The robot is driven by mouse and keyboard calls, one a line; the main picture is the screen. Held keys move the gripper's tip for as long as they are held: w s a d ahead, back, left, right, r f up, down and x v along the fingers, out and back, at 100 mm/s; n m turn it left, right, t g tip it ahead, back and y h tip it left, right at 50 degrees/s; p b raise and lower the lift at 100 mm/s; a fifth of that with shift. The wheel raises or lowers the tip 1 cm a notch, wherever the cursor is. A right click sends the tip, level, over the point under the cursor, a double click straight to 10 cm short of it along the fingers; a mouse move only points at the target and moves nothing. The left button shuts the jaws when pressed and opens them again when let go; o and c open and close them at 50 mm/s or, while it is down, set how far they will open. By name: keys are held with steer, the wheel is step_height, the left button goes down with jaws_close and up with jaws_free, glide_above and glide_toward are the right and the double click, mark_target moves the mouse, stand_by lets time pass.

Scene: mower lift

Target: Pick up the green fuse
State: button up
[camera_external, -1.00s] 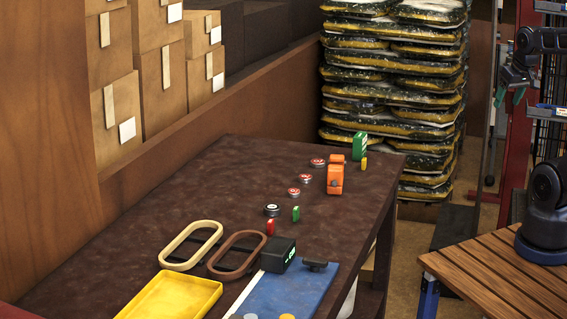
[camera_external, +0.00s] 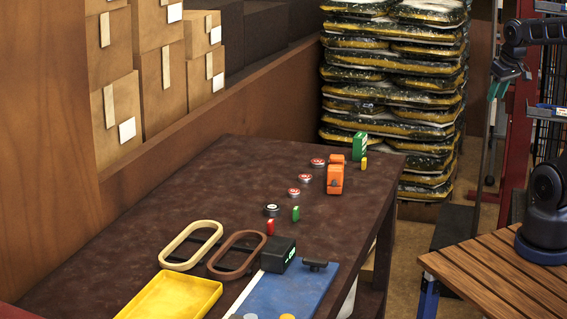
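The small green fuse (camera_external: 296,213) stands on the dark brown table, just right of a small red fuse (camera_external: 270,227) and a round dark-rimmed button-like piece (camera_external: 272,210). A small yellow fuse (camera_external: 364,163) stands farther back, by a larger green block (camera_external: 360,145). My gripper (camera_external: 497,91) is at the upper right, high and far to the right of the table and well apart from the green fuse. Its two green-tipped fingers point down and look apart, with nothing seen between them.
Orange blocks (camera_external: 335,179) and round red-topped pieces (camera_external: 294,192) stand behind the fuse. In front are a black box (camera_external: 278,255), two oval rings (camera_external: 190,245), a yellow tray (camera_external: 172,298) and a blue board (camera_external: 290,290). Stacked bags (camera_external: 393,100) rise behind the table.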

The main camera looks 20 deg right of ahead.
steer(key=w+a+n+g, duration=0.1)
steer(key=w+a+n, duration=0.6)
steer(key=w+a, duration=0.4)
steer(key=n+g, duration=0.3)
steer(key=n, duration=1.6)
glide_above(295, 209)
steer(key=f, duration=2.6)
steer(key=shift+d, duration=0.2)
steer(key=shift+w+a+f, duration=0.1)
steer(key=shift+f, duration=5.05)
jaws_close()
